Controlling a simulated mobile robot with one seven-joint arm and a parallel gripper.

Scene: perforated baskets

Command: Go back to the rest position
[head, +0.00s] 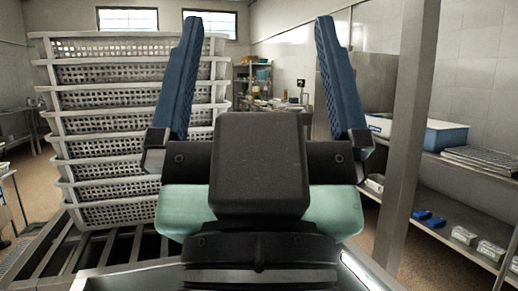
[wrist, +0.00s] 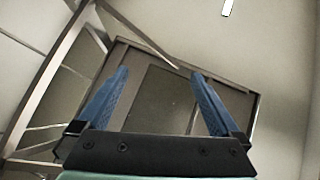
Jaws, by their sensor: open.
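My gripper (head: 256,85) fills the middle of the head view, with its two blue fingers pointing up and spread wide apart. Nothing is between the fingers. In the wrist view my gripper (wrist: 160,90) is also open and empty, facing a pale wall or ceiling and a dark framed panel (wrist: 165,100). The gripper touches nothing that I can see. My gripper and wrist hide the middle of the room in the head view.
A tall stack of white perforated baskets (head: 110,147) stands at left on a metal frame (head: 95,250). A metal post (head: 408,130) rises at right. Behind it, shelves (head: 450,165) hold a blue and white tub (head: 425,132) and small items. Shelving (head: 250,80) stands at the back.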

